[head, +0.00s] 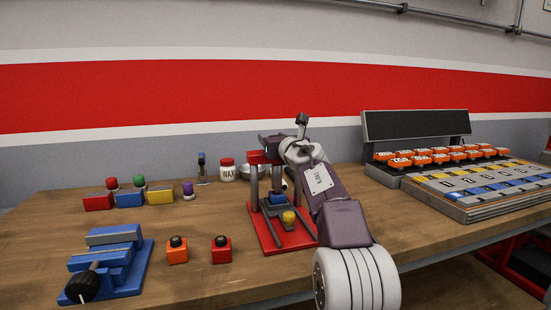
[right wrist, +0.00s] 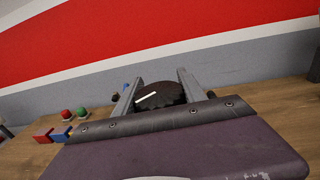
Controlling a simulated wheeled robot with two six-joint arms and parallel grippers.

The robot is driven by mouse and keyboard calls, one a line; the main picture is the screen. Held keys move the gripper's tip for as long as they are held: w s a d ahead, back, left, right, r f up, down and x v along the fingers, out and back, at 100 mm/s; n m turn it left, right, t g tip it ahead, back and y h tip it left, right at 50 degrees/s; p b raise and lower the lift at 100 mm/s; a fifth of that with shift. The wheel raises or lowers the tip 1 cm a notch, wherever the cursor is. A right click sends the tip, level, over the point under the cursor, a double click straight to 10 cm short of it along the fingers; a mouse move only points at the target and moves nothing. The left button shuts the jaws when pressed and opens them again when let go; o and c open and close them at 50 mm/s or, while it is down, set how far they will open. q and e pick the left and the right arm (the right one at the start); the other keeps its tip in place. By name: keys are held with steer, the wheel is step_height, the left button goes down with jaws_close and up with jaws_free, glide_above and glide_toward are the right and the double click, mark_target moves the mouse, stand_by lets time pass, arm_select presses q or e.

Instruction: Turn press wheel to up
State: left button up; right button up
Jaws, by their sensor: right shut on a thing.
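The red press (head: 262,157) stands on the bench near the middle of the head view, with a red base, grey posts and a small yellow piece (head: 289,218) under it. Its dark round wheel (right wrist: 168,92) shows in the right wrist view between my two fingers, with a white mark on its left part, slanting up to the right. My right gripper (head: 272,141) is at the top of the press and shut on the wheel, which it mostly hides in the head view. My left gripper is in neither view.
A blue vise (head: 130,268) with a dark knob stands front left. Orange and red blocks with black knobs (head: 177,250) (head: 221,250) stand left of the press. Coloured blocks (head: 130,200) and a wax jar (head: 227,171) are behind. A rack of orange items (head: 400,162) stands right.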

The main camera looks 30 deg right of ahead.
steer(key=shift+a+n+y+p, duration=0.2)
steer(key=shift+n+y+p, duration=0.15)
steer(key=shift+n+y, duration=0.55)
steer(key=shift+a+n+y+p, duration=0.15)
steer(key=shift+n+y+p, duration=0.25)
steer(key=shift+y, duration=0.9)
steer(key=shift+a+n+y+p, duration=0.25)
steer(key=shift+n+y, duration=0.55)
steer(key=shift+y, duration=0.6)
steer(key=o, duration=1.4)
steer(key=shift+c, duration=0.2)
